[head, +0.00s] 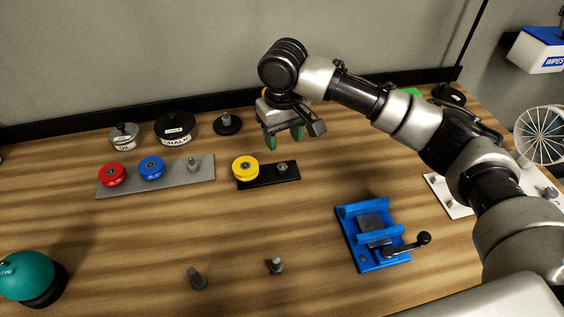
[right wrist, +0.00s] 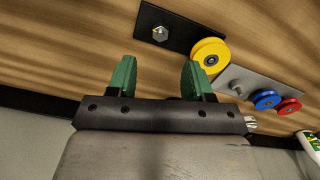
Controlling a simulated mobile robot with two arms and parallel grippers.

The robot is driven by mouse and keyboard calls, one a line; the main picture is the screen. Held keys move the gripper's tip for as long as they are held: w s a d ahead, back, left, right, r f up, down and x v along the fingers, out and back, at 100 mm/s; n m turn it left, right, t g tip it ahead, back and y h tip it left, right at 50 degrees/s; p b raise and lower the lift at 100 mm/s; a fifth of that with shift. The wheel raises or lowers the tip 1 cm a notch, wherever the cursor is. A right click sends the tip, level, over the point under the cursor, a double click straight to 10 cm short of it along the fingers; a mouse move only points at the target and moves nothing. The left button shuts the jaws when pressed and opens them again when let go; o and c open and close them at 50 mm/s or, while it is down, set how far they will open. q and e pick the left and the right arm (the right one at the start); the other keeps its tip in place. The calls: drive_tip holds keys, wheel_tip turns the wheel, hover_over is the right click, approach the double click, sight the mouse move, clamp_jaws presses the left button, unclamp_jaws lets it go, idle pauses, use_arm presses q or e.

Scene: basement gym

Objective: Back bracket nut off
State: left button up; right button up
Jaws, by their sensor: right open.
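A black bracket plate (head: 262,184) lies on the bench with a yellow wheel (head: 245,168) at its left and a metal nut on a post (head: 282,168) at its right. In the right wrist view, the same black plate (right wrist: 180,29) shows the hex nut (right wrist: 160,33) seated on it beside the yellow wheel (right wrist: 209,52). My right gripper (head: 284,137) hangs above and behind the black plate, with its green fingers apart. In the right wrist view, its fingertips (right wrist: 158,62) are apart with nothing between them, short of the nut. My left gripper is not in view.
A grey plate (head: 205,170) carries red and blue wheels and a bare-looking post. Behind are an oil tin (head: 124,136) and chalk tin (head: 176,129). A blue vise (head: 372,235) stands front right, with two loose bolts (head: 276,265) (head: 197,278) in front. The middle bench is clear.

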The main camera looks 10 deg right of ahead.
sight(283, 168)
wheel_tip(283, 168, down, 10)
drive_tip(key=shift+r, duration=0.2)
drive_tip(key=c, duration=0.9)
drive_tip(key=shift+r+n+p, duration=0.2)
drive_tip(key=shift+n+p, duration=0.1)
drive_tip(key=shift+p, duration=0.4)
drive_tip(key=n+p, duration=0.3)
drive_tip(key=p, duration=0.1)
drive_tip(key=shift+r+n+p, duration=0.1)
drive_tip(key=shift+n+p, duration=0.2)
drive_tip(key=shift+p, duration=0.1)
drive_tip(key=shift+n+p, duration=0.95)
drive_tip(key=shift+n, duration=0.25)
drive_tip(key=shift+w+d+n+p, duration=0.1)
drive_tip(key=shift+n+p, duration=0.55)
drive_tip(key=shift+n, duration=0.45)
drive_tip(key=shift+f, duration=0.2)
